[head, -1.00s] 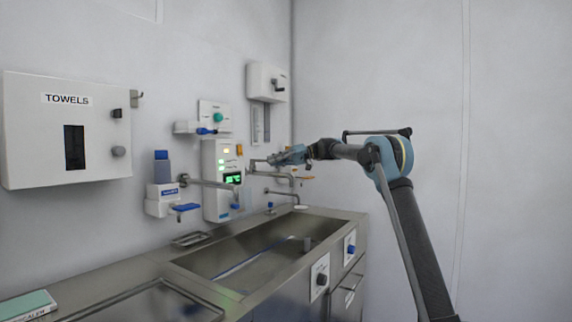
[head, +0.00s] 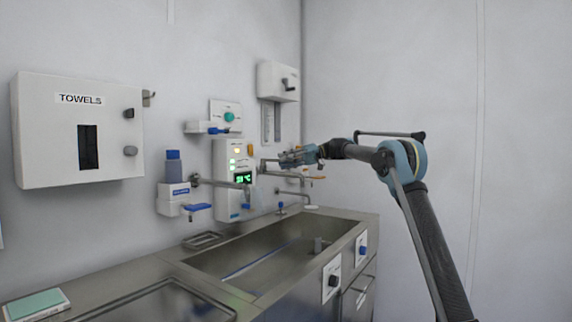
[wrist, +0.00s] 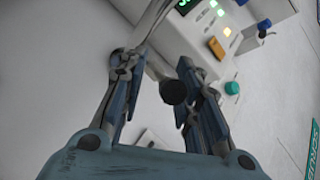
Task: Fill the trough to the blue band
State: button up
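The steel trough (head: 290,268) is sunk in the counter below the wall fittings. A thin blue band (head: 258,261) runs along its inside wall; I cannot tell the water level. My gripper (head: 285,160) is up by the wall, near the spouts (head: 285,174) over the trough's far end. In the wrist view its two fingers (wrist: 155,72) are apart, with a dark round knob (wrist: 173,92) showing between them; I cannot tell whether they touch it. The white control panel (head: 228,205) has lit lamps and a green display (head: 243,178), partly cut off in the wrist view.
A towel box (head: 50,150) and a soap dispenser (head: 174,190) are on the left wall. A second basin (head: 160,305) and a green book (head: 37,303) are at front left. Knobs (head: 333,281) sit on the counter front. The right wall is bare.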

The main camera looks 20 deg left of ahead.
jog(key=v, duration=1.2)
jog(key=shift+w, duration=0.15)
jog(key=shift+f, duration=0.1)
